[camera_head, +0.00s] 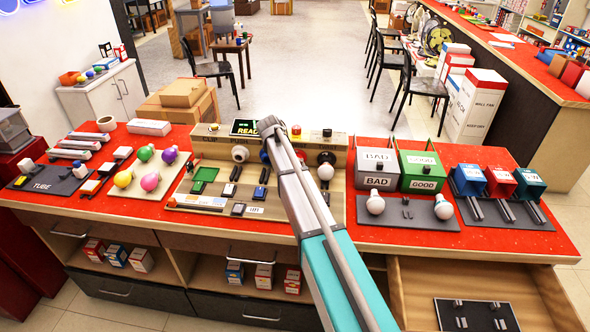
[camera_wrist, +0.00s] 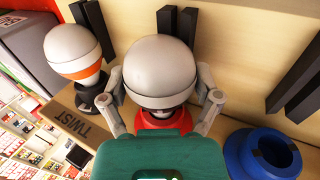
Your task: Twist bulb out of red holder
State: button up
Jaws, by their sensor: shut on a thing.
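In the wrist view a round white bulb (camera_wrist: 165,62) with a dark collar sits at the red holder (camera_wrist: 152,120). My gripper (camera_wrist: 164,88) is shut on the bulb, with one finger on each side of it. The bulb's base and how far it sits in the holder are hidden. In the head view my arm covers the gripper and most of the bulb and red holder at the panel.
A blue holder (camera_wrist: 265,152), empty, is to the right in the wrist view. An open drawer (camera_head: 410,290) juts out below the red counter.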

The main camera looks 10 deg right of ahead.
jog(key=shift+s+a, duration=0.2)
jog(key=shift+s, duration=0.3)
jog(key=shift+s+a, duration=0.15)
jog(key=shift+s, duration=0.35)
jog(key=shift+s+a, duration=0.2)
jog(key=shift+s, duration=0.35)
jog(key=shift+r, duration=0.1)
jog(key=shift+r+p, duration=3.9)
jog(key=shift+p, duration=0.15)
